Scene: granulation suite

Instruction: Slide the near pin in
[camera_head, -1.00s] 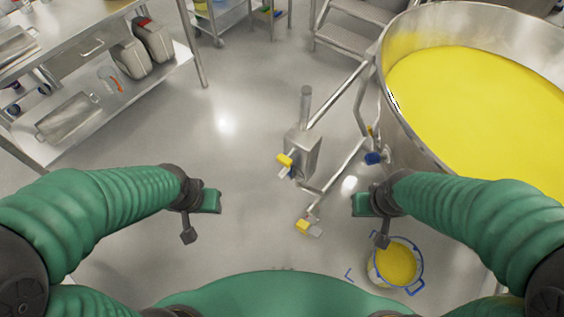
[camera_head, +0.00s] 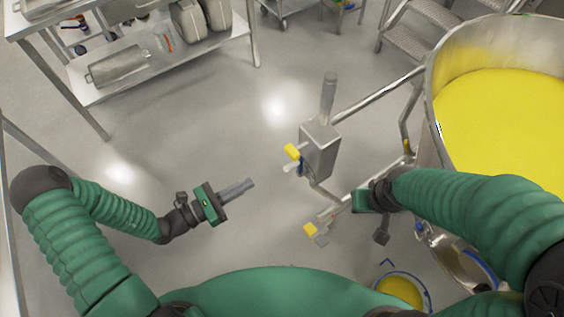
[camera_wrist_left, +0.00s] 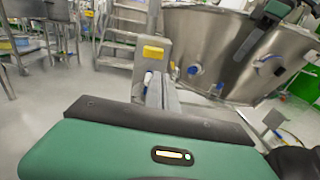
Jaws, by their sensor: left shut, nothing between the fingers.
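Two yellow-tabbed pieces that look like pins show in the head view. One (camera_head: 291,152) is at the side of an upright metal box (camera_head: 320,147), with a white and blue part beside it. The other, nearer one (camera_head: 310,230) is at the low end of the pipe frame. My left gripper (camera_head: 250,184) is shut and empty, left of both and apart from them. In the left wrist view, its fingers (camera_wrist_left: 160,92) point toward a post with a yellow block (camera_wrist_left: 153,52). My right gripper (camera_head: 362,201) is right of the nearer tab; its fingers cannot be made out.
A large steel vessel (camera_head: 432,105) full of yellow material stands at the right, with pipes joining the metal box. A yellow-filled bucket (camera_head: 402,292) is on the floor below my right arm. A steel shelf (camera_head: 190,55) stands at upper left. The floor between is clear.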

